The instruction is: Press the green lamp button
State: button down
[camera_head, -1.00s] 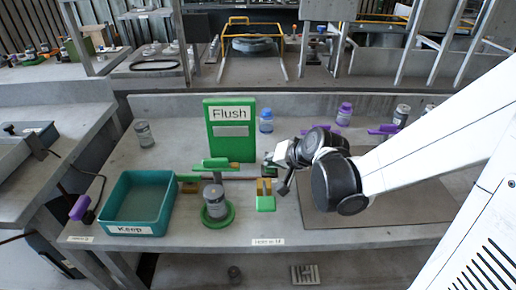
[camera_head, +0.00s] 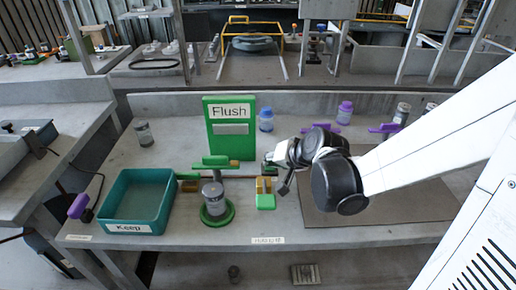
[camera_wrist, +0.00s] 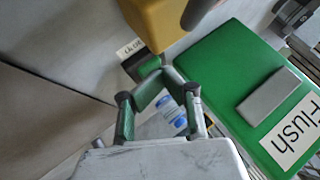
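A small dark box with a green face (camera_wrist: 148,68), which may be the lamp button, shows just beyond my fingertips in the wrist view. A white label (camera_wrist: 130,48) is beside it. My gripper (camera_wrist: 160,80) has its two green-padded fingers drawn together at the tips, with nothing seen between them. I cannot tell whether the tips touch the green face. In the head view my gripper (camera_head: 272,160) is low over the bench, right of the green Flush panel (camera_head: 230,142). The panel also shows in the wrist view (camera_wrist: 228,75). My wrist hides part of this area.
A yellow block on a green base (camera_head: 265,200) stands just in front of my gripper; its yellow part is close in the wrist view (camera_wrist: 165,20). A grey canister (camera_head: 214,200), teal Keep bin (camera_head: 118,209) and blue-capped bottle (camera_head: 265,122) stand nearby. A mat (camera_head: 390,215) lies right.

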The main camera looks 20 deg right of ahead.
jog(key=shift+s+f, duration=0.1)
jog(key=shift+s, duration=0.1)
jog(key=shift+a+r+p, duration=0.1)
jog(key=shift+r+p, duration=0.2)
jog(key=shift+r, duration=0.1)
dwell(0.3)
jog(key=shift+w+r+p, duration=0.1)
jog(key=shift+r+p, duration=2.35)
jog(key=shift+r, duration=0.6)
jog(key=s+r+n+h, duration=0.1)
jog(key=s+r, duration=0.2)
jog(key=s, duration=0.3)
jog(key=s+r+n+g+h, duration=0.1)
jog(key=s+r+n, duration=0.1)
jog(key=s, duration=0.4)
jog(key=s+r+n+h, duration=0.1)
jog(key=s+r, duration=0.2)
jog(key=s, duration=0.3)
jog(key=shift+s+r+n, duration=0.3)
jog(key=shift+n, duration=0.1)
